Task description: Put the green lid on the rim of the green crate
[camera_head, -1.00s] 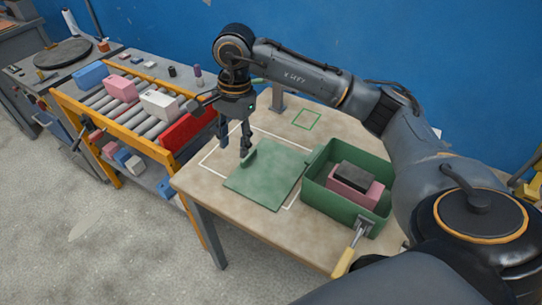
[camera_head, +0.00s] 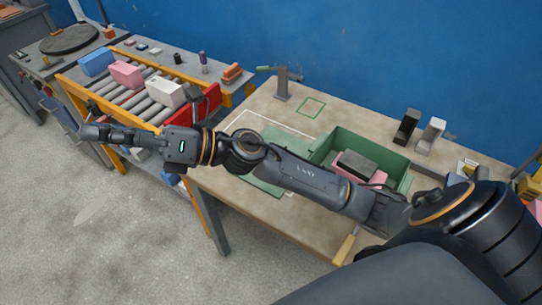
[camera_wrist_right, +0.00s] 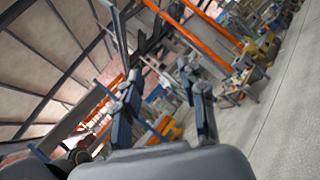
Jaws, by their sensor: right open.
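The green lid (camera_head: 263,184) lies flat on the table left of the green crate (camera_head: 372,146), partly hidden under my right arm. The crate stands on the table with its top uncovered. It holds a pink block (camera_head: 372,178) and a dark grey block (camera_head: 357,163), and my arm hides its front. My right gripper (camera_head: 97,132) is stretched to the left, away from the lid and beyond the table's left edge, near the roller rack. In the right wrist view its two fingers (camera_wrist_right: 163,100) are apart with nothing held. My left gripper is not in view.
The roller rack (camera_head: 135,95) with blue, pink and white blocks and a red bin (camera_head: 200,110) stands left of the table (camera_head: 210,185). A grey clamp post (camera_head: 282,85) and black and grey holders (camera_head: 407,127) stand at the back. A yellow-handled tool (camera_head: 345,249) lies in front.

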